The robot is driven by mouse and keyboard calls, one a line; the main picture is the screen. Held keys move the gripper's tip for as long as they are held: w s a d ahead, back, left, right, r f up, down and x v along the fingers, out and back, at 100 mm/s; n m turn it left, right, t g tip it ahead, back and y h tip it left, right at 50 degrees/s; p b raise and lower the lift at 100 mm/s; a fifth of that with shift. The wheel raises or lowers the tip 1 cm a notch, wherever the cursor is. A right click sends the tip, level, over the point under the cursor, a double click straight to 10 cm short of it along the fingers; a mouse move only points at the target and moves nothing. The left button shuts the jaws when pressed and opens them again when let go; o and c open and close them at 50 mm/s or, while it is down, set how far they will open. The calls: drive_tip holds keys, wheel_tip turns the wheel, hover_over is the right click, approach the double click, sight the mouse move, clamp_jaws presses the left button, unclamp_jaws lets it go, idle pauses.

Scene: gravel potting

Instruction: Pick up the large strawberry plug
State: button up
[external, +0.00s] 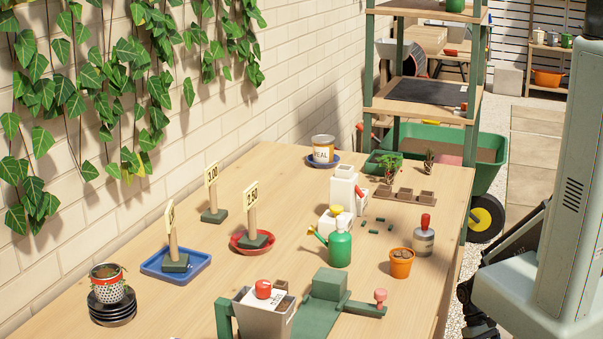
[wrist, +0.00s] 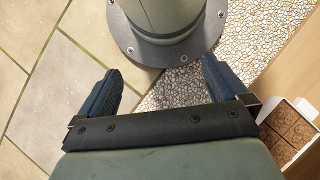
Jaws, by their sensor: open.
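Small leafy plants stand at the far right end of the table. One (external: 388,170) is in or at a green tray (external: 369,163) with a little red on it, and another (external: 428,166) stands to its right. They are too small to tell which is the large strawberry plug. In the wrist view my gripper (wrist: 160,88) is open and empty, its two dark blue fingers wide apart above paving and gravel, off the table. No plant shows between the fingers. In the external view my arm is at the right edge, apart from the plants.
A green watering can (external: 339,247), an orange pot (external: 401,263), a red-handled container (external: 423,240) and brown cell pots (external: 405,194) stand on the table's right side. A blue tray (external: 176,265) and a red saucer (external: 252,243) hold signs.

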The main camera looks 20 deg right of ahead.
drive_tip(key=shift+s+a, duration=0.3)
drive_tip(key=shift+s, duration=0.25)
drive_tip(key=shift+s+a, duration=0.25)
drive_tip(key=shift+s, duration=0.25)
drive_tip(key=c, duration=0.7)
drive_tip(key=shift+c, duration=0.2)
